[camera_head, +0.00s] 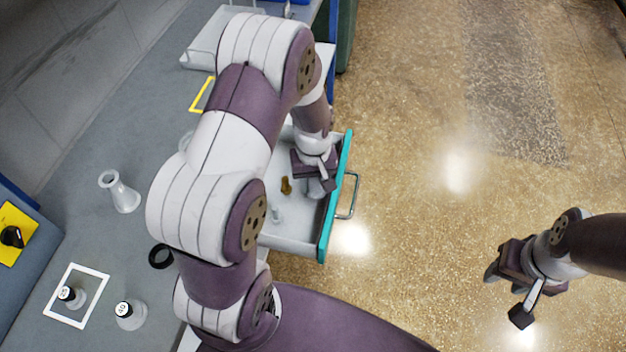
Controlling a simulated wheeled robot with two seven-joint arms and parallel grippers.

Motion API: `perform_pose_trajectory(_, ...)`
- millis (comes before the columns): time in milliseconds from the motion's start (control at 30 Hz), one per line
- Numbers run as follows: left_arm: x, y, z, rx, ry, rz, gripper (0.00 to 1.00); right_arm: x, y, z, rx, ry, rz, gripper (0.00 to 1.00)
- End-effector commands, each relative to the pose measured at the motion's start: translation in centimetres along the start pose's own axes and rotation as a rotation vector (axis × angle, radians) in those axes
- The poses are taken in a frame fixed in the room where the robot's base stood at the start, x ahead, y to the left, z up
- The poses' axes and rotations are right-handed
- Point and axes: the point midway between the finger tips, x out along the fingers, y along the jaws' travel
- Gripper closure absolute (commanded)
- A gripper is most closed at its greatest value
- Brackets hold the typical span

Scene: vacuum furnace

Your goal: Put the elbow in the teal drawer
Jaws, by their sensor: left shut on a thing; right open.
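The teal drawer (326,225) is pulled out at the right side of the bench, its teal front and metal handle facing the floor. My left gripper (318,186) is over the drawer's inside, close behind the teal front, and points down. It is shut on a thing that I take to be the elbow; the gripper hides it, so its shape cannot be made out. A small brass-coloured piece (286,185) and a small pale piece (276,213) lie in the drawer, left of the gripper. My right gripper (507,296) is open and empty above the floor at the right.
The grey bench holds a white flask (123,196), a black ring (160,256), two small labelled bottles (129,313) (70,295), a white square frame (61,317) and a yellow frame (201,95). My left arm hides part of bench and drawer. The floor right of the drawer is clear.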

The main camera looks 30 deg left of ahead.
Motion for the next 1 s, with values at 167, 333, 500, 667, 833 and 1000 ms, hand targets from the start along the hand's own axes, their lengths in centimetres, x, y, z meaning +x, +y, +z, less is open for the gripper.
perform_pose_trajectory(167, 0.2, 0.0, 0.0, 0.000, 0.000, 0.000, 0.56, 0.1, 0.0, 0.0, 0.000, 0.000, 0.000, 0.57)
perform_pose_trajectory(333, 0.2, 0.0, 0.0, 0.000, 0.000, 0.000, 0.56, 0.1, 0.0, 0.0, 0.000, 0.000, 0.000, 0.57)
perform_pose_trajectory(500, -1.1, 0.1, -0.1, 0.000, 0.003, 0.002, 0.56, -0.2, 0.0, 0.0, 0.000, 0.000, 0.000, 0.57)
perform_pose_trajectory(667, -5.2, 0.1, -0.1, 0.000, 0.005, 0.003, 0.56, -0.7, 0.0, -0.1, 0.000, 0.000, 0.000, 0.57)
perform_pose_trajectory(833, -9.5, 0.1, -0.1, 0.001, 0.004, 0.002, 0.56, -1.1, 0.0, -0.1, 0.000, 0.000, 0.000, 0.57)
perform_pose_trajectory(1000, -11.8, 0.0, 0.1, 0.007, 0.001, 0.001, 0.56, -1.3, 0.0, -0.1, 0.000, 0.000, 0.000, 0.57)
